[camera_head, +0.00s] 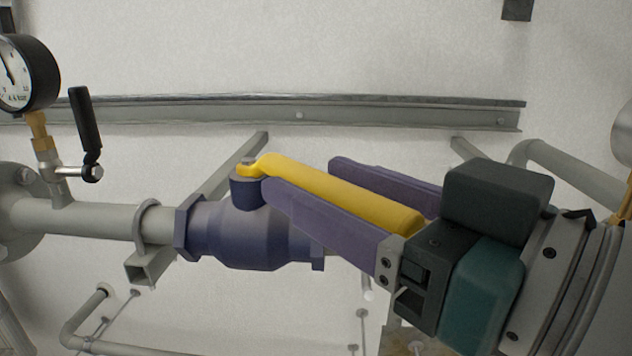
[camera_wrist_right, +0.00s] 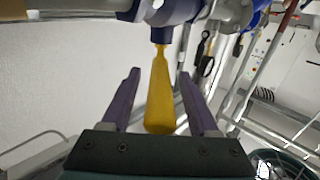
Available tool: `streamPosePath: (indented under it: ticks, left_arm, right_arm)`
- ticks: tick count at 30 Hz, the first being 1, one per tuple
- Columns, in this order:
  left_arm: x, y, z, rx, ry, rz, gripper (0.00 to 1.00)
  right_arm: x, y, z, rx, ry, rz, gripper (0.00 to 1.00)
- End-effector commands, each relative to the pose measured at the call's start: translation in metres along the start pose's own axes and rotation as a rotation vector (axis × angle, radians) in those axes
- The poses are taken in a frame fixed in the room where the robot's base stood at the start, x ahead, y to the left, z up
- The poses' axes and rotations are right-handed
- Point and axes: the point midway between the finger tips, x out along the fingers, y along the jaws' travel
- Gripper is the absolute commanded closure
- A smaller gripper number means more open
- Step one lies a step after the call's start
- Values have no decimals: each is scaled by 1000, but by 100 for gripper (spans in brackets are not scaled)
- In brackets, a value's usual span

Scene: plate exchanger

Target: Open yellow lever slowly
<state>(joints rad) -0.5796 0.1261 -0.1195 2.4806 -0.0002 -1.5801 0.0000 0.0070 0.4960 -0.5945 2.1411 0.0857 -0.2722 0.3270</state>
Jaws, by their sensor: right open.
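The yellow lever (camera_head: 335,190) is attached at the top of a purple-blue valve body (camera_head: 250,232) on the grey pipe. It slopes from the valve down to the right in the head view. My right gripper (camera_head: 298,180) is open, with its two purple fingers on either side of the lever. In the right wrist view the lever (camera_wrist_right: 160,95) lies between the fingers (camera_wrist_right: 160,88), with visible gaps on both sides, and its wide end is near the palm. My left gripper is not in view.
A pressure gauge (camera_head: 28,75) and a small black-handled valve (camera_head: 86,125) stand at the left on the grey pipe (camera_head: 85,218). A metal rail (camera_head: 230,112) runs along the white wall behind. Pipes (camera_head: 570,170) pass at the right, behind my arm.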

Motion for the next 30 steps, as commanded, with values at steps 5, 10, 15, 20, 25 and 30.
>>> streamPosePath:
  ticks: [5,10,15,20,25,30]
  left_arm:
    - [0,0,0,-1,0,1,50]
    - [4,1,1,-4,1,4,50]
    - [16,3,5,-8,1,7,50]
    - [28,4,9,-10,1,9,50]
    - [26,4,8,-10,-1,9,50]
    - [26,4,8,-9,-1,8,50]
  right_arm:
    - [0,0,0,0,0,0,39]
    - [-8,0,3,1,-2,1,39]
    - [-36,0,6,0,-5,0,39]
    - [-67,0,6,1,-5,0,39]
    - [-87,0,2,3,-6,2,39]
    - [-97,0,0,1,-2,0,39]
